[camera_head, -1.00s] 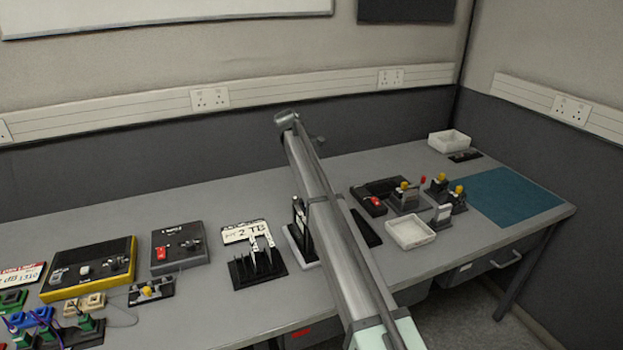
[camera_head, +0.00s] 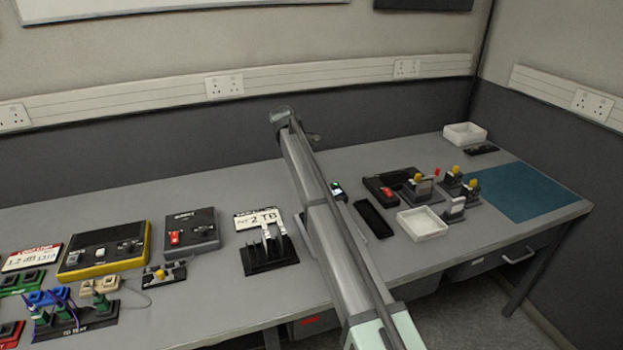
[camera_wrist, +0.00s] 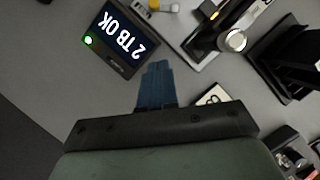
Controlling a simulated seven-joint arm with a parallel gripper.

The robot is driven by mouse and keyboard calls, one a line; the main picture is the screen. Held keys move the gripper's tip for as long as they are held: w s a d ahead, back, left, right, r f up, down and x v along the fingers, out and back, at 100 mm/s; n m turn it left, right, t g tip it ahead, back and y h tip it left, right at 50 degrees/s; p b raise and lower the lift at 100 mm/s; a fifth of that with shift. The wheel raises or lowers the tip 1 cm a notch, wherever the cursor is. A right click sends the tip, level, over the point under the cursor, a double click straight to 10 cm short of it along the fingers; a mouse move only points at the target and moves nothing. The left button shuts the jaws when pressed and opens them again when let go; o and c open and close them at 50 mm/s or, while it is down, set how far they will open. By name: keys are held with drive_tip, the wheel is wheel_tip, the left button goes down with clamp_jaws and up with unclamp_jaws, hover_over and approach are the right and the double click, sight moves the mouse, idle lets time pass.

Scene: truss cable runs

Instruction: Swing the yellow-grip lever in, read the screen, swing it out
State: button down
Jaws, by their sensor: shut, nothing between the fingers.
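My gripper (camera_wrist: 157,70) shows its blue fingers shut and empty in the wrist view, pointing between a screen and a dark device. The small dark screen (camera_wrist: 121,41) reads "2 TB OK" with a green light lit beside the text. It also shows in the head view (camera_head: 337,190), just right of my arm. The dark device (camera_wrist: 207,36) on a white base has a dark arm, a round silver part and a small yellow-orange patch (camera_wrist: 215,15); I cannot tell whether that patch is the lever's yellow grip. My gripper is hidden in the head view.
Several yellow-knobbed fixtures (camera_head: 420,190) and a white tray (camera_head: 422,224) stand right of my arm. A blue mat (camera_head: 530,192) lies clear at the far right.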

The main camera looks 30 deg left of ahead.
drive_tip(key=x, duration=0.7)
drive_tip(key=shift+d+f, duration=0.15)
drive_tip(key=shift+f, duration=0.1)
drive_tip(key=d, duration=0.3)
drive_tip(key=shift+w+f, duration=0.1)
drive_tip(key=shift+f, duration=0.2)
drive_tip(key=shift+w+d, duration=0.15)
drive_tip(key=shift+d, duration=0.4)
drive_tip(key=shift+w+d, duration=0.45)
drive_tip(key=shift+d, duration=0.2)
drive_tip(key=shift+w+d, duration=0.1)
drive_tip(key=shift+d, duration=1.25)
drive_tip(key=shift+a, duration=0.1)
idle(0.7)
